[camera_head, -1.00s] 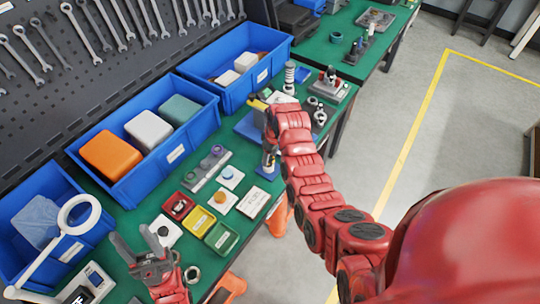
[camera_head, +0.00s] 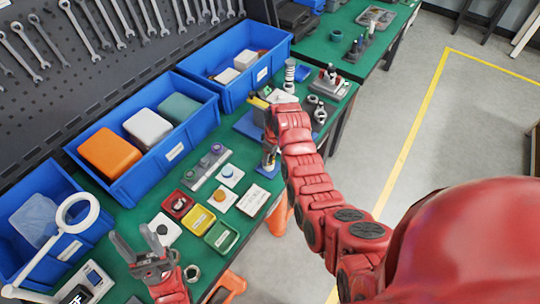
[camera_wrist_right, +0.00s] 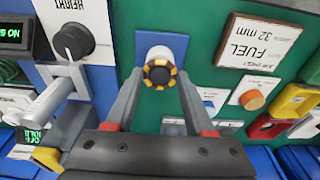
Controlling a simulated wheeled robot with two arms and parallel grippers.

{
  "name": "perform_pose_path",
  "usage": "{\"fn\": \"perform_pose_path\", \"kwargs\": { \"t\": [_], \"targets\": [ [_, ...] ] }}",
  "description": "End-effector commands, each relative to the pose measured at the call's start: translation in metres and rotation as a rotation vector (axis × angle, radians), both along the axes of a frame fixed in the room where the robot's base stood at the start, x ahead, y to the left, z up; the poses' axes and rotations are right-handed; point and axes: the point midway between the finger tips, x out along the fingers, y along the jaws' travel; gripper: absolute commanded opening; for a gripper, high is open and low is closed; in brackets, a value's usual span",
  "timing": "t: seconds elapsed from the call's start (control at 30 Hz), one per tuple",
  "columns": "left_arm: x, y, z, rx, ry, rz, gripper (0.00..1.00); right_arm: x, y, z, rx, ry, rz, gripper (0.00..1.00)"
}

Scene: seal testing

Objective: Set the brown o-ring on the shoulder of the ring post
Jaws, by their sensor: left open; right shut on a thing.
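My right gripper (camera_wrist_right: 160,88) hangs over a small blue pad (camera_head: 266,172) at the front of the green table. In the right wrist view its fingers close on a round piece (camera_wrist_right: 158,74) with yellow and dark segments at its end and a pale body. The view is end-on, so I cannot tell whether the brown o-ring is on this piece. A banded upright post (camera_head: 290,76) stands behind the right hand; I cannot tell if it is the ring post. My left gripper (camera_head: 143,240) is open and empty above the table at lower left.
Red (camera_head: 177,204), yellow (camera_head: 197,220) and green (camera_head: 222,237) trays lie left of the right gripper. A card marked FUEL (camera_wrist_right: 256,42) lies beside the pad. Blue bins (camera_head: 150,135) line the back. A dial panel (camera_wrist_right: 75,35) is close to the right gripper.

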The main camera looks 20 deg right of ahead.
Motion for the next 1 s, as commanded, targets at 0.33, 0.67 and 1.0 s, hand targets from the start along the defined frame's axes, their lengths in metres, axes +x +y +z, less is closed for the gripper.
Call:
{"fn": "perform_pose_path", "kwargs": {
  "t": [0.33, 0.67, 1.0],
  "targets": [
    [0.0, 0.0, -0.0007, 0.0, 0.0, 0.0, 0.5, 0.0, 0.0001, -0.0011, 0.0, 0.0, 0.0, 0.89],
    [0.0, 0.0, -0.0007, 0.0, 0.0, 0.0, 0.5, 0.0001, 0.0, -0.0011, 0.0, 0.0, 0.0, 0.89],
    [-0.0001, 0.0, -0.0004, 0.0, 0.0, 0.0, 0.5, 0.0001, 0.0001, -0.0003, 0.0, 0.0, 0.0, 0.89]
  ]
}}
